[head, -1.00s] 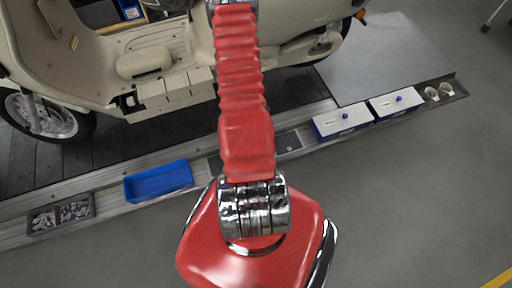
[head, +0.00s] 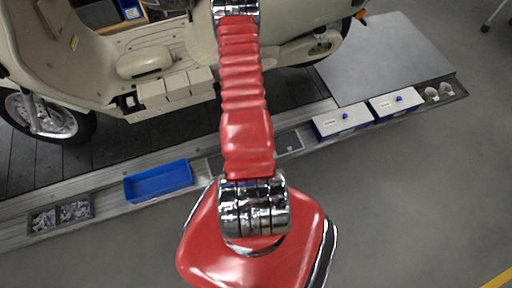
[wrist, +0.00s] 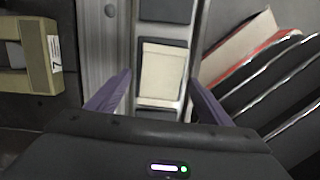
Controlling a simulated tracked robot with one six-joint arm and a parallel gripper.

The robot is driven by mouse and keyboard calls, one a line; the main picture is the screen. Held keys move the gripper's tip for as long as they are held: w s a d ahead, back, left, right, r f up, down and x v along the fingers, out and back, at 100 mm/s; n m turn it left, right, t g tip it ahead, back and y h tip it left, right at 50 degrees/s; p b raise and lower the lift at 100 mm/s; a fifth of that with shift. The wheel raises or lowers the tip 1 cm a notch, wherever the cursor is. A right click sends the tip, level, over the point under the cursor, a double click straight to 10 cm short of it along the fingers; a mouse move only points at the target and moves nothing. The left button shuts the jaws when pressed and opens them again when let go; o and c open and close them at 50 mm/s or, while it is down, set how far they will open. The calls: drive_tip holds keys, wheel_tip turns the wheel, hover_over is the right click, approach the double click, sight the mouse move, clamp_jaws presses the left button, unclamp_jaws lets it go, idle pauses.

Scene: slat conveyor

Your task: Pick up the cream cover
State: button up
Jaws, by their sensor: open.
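A flat, roughly square cream cover (wrist: 162,75) lies in a dark-lined compartment of the grey rail, in the middle of the wrist view. My gripper (wrist: 161,79) is open, with its two purple fingers spread left and right of the cover. The fingers look apart from the cover, and nothing is held. How high they are above it I cannot tell. In the head view my red arm blocks the view of my gripper, and I cannot make out the cover there.
In the head view a cream scooter stands behind the rail (head: 112,199). The rail carries a blue tray (head: 158,182), a bin of small metal parts (head: 60,217) and two white-lidded boxes (head: 341,121).

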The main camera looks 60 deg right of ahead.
drive_tip(key=shift+s+d+f, duration=0.1)
drive_tip(key=shift+s+f, duration=0.05)
drive_tip(key=shift+f, duration=1)
drive_tip(key=shift+s+d+f, duration=0.1)
drive_tip(key=shift+s+f, duration=0.05)
drive_tip(key=shift+f, duration=0.95)
drive_tip(key=shift+c, duration=0.2)
drive_tip(key=c, duration=1.1)
drive_tip(key=shift+r, duration=0.1)
drive_tip(key=shift+r, duration=4.95)
drive_tip(key=shift+s, duration=0.1)
